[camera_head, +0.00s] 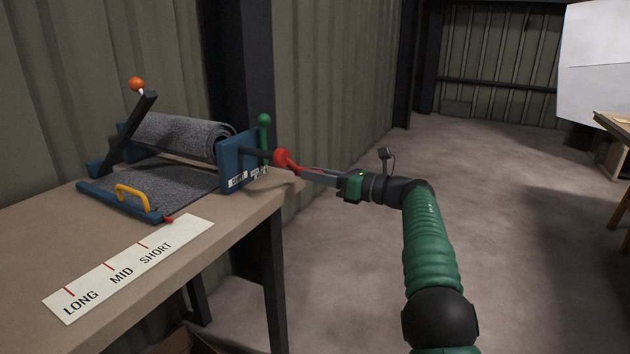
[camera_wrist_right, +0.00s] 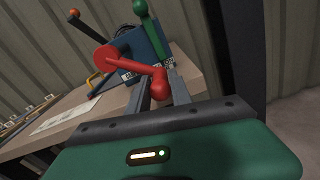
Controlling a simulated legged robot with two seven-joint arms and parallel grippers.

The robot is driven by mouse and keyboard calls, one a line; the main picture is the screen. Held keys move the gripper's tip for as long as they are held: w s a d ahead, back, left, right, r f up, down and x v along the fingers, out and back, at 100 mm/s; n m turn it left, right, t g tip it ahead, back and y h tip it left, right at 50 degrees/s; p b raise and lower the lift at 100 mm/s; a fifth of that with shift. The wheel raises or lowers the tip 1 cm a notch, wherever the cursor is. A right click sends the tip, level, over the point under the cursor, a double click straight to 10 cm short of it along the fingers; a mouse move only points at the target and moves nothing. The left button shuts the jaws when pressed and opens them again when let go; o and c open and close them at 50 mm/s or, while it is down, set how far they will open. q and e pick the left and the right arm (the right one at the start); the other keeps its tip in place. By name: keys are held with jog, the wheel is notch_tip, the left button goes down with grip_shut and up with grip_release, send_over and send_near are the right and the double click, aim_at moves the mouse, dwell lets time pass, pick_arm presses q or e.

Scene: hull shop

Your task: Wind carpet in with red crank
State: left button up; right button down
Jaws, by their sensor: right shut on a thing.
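The red crank (camera_head: 284,159) sits on the right side of the blue winder frame (camera_head: 238,160). My right gripper (camera_head: 308,173) is shut on the crank's handle, which shows between its fingers in the wrist view (camera_wrist_right: 160,85). The grey carpet (camera_head: 168,184) lies flat on the bench in front of its roll (camera_head: 178,136). A blue bar (camera_head: 105,200) with a yellow handle (camera_head: 132,194) runs along the carpet's front edge. Its red pointer (camera_head: 168,219) is beside the white LONG/MID/SHORT scale (camera_head: 130,268), toward the far end past the SHORT mark. My left gripper is not in view.
An orange-knobbed lever (camera_head: 137,85) leans up at the winder's left. A green-knobbed lever (camera_head: 264,119) stands close behind the crank. The bench (camera_head: 50,235) backs onto a ribbed wall. Open floor (camera_head: 510,220) lies to the right.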

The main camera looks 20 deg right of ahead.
jog(key=shift+d, duration=0.2)
jog(key=c, duration=1.6)
grip_release()
jog(key=o, duration=0.4)
jog(key=shift+w+f, duration=0.1)
jog(key=shift+w, duration=0.05)
jog(key=shift+c, duration=0.2)
jog(key=shift+s+d, duration=0.2)
jog(key=shift+s, duration=0.1)
jog(key=p+v, duration=0.4)
jog(key=v, duration=1.2)
jog(key=shift+d, duration=0.15)
